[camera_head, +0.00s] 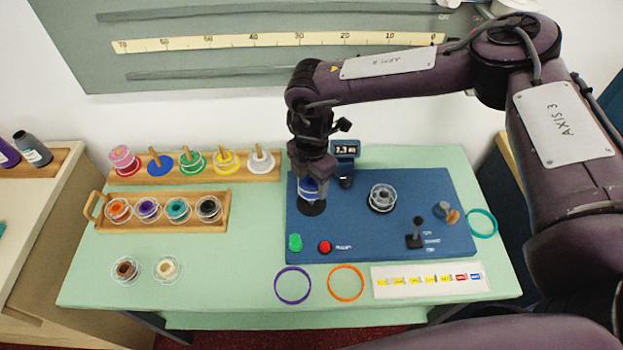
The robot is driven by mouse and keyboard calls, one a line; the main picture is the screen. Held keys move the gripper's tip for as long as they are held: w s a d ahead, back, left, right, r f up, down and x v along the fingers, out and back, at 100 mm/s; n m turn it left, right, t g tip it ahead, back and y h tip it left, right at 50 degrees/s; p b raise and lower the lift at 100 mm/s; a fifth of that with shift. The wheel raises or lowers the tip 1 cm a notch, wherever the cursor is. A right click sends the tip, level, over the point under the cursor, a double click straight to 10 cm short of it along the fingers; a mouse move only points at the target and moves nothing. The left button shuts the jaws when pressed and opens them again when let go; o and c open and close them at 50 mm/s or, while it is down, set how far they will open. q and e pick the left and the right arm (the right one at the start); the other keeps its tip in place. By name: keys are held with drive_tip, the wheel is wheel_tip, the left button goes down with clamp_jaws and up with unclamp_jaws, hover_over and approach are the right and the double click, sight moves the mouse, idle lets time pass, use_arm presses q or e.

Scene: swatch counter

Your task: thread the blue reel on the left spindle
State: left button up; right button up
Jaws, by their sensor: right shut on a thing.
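My right gripper (312,182) points down over the left part of the blue machine panel (350,235). It is shut on the blue reel (309,188), which shows only in part between the fingers. Directly below the reel is the dark round base of the left spindle (312,208). The spindle's post is hidden by the gripper and reel, so I cannot tell whether it passes through the reel. The right spindle (382,195) carries a clear and grey reel. My left gripper is not in view.
A wooden peg rack (140,174) with coloured discs and reels stands back left, with a handled reel tray (165,227) before it. A small display (345,148) stands close behind the gripper. A green button (295,242), red button (325,247) and lever (415,238) lie in front.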

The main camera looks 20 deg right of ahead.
drive_tip(key=shift+f, duration=0.15)
drive_tip(key=shift+f+b, duration=0.35)
drive_tip(key=shift+f, duration=0.05)
drive_tip(key=shift+f+b, duration=0.45)
drive_tip(key=shift+f, duration=0.3)
drive_tip(key=o, duration=1)
drive_tip(key=shift+o, duration=0.2)
